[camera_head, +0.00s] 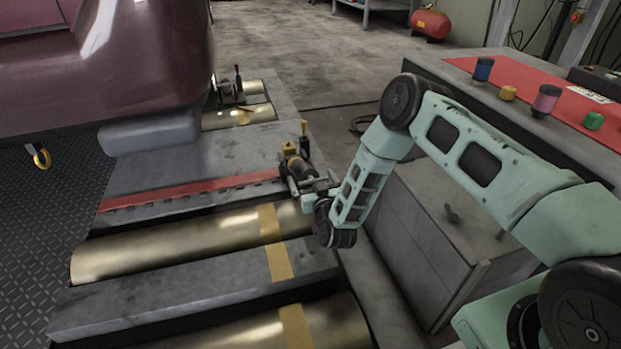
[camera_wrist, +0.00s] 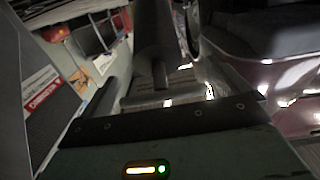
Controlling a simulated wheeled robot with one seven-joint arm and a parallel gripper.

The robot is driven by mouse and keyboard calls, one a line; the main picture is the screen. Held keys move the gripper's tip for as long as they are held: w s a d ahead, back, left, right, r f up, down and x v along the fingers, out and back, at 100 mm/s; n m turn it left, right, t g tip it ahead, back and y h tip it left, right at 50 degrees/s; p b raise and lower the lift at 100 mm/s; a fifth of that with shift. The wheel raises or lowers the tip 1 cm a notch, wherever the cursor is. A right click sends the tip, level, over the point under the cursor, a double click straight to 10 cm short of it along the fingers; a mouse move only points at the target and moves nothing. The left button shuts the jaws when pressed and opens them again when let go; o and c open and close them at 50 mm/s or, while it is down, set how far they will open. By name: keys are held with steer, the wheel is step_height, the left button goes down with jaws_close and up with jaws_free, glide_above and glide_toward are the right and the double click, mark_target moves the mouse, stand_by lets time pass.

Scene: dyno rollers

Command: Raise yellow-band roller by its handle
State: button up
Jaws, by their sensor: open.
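A small dark roller unit (camera_head: 297,165) with a yellowish band stands on the grey deck's right side in the head view. A lever with a yellow tip (camera_head: 304,128) rises behind it; I take this as the handle, though the view is small. My gripper (camera_head: 309,186) is open, close in front of the unit; contact cannot be told. In the wrist view my gripper (camera_wrist: 166,80) has its fingers apart, with a dark cylinder (camera_wrist: 154,35) on a thinner stem between or beyond them. I cannot tell which part of the unit that is.
Large brass rollers (camera_head: 180,242) lie in the deck, crossed by yellow stripes (camera_head: 277,260). A similar red-handled unit (camera_head: 237,85) stands farther back. A maroon car (camera_head: 100,65) overhangs the left. A grey cabinet (camera_head: 430,235) and a bench with colored cylinders (camera_head: 547,98) stand right.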

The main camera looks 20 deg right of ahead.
mark_target(301, 171)
steer(key=shift+w+b, duration=0.35)
steer(key=shift+w, duration=0.85)
